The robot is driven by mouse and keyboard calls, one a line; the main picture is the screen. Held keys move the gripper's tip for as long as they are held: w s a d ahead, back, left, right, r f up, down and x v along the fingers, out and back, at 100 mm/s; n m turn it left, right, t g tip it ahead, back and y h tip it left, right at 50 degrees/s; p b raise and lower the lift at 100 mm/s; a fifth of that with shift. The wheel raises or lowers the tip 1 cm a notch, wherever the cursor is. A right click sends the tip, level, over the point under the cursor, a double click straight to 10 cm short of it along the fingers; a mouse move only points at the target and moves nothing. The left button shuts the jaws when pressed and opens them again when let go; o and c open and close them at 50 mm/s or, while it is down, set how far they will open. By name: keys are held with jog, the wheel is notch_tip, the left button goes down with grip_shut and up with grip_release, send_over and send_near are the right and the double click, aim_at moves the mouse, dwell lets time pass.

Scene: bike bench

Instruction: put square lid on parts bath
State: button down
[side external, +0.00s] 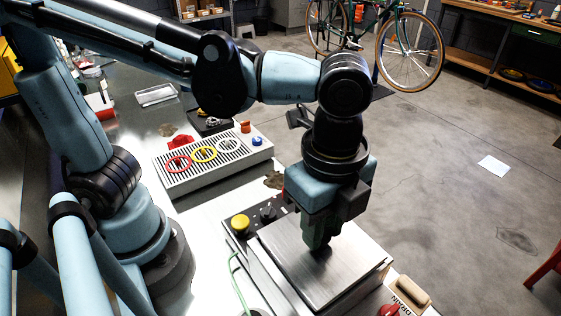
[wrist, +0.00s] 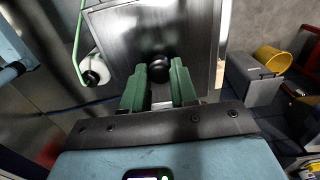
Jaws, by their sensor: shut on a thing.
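The square lid (side external: 335,268), a brushed grey metal plate, lies flat over the top of the parts bath (side external: 268,282). Its dark round knob (wrist: 158,68) shows between my fingertips in the wrist view, where the lid (wrist: 195,30) fills the upper middle. My gripper (side external: 318,243) points down with its green fingers shut on the knob; the fingers also show in the wrist view (wrist: 158,76). The lid hides the bath's inside. I cannot tell whether the lid rests on the rim or hangs just above it.
A yellow button (side external: 240,223) and a dark knob stand on the bath's back left edge. A green cable runs down its left side. A slotted tray (side external: 215,160) with coloured rings lies behind. A red knob (side external: 388,310) and a tan block (side external: 413,291) are at right.

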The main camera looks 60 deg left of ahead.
jog(key=shift+f, duration=0.6)
dwell(0.7)
jog(key=c, duration=0.8)
grip_release()
notch_tip(320, 180, up, 12)
jog(key=w+a+f+n+t, duration=0.3)
jog(key=a+f+n, duration=0.2)
jog(key=a+n, duration=0.4)
jog(key=w+a+f+n+t, duration=0.3)
jog(key=a+f+n, duration=0.3)
jog(key=a+n, duration=0.3)
jog(key=a+t, duration=0.1)
jog(key=a, duration=0.1)
jog(key=shift+w+a+f, duration=0.2)
jog(key=shift+a, duration=0.2)
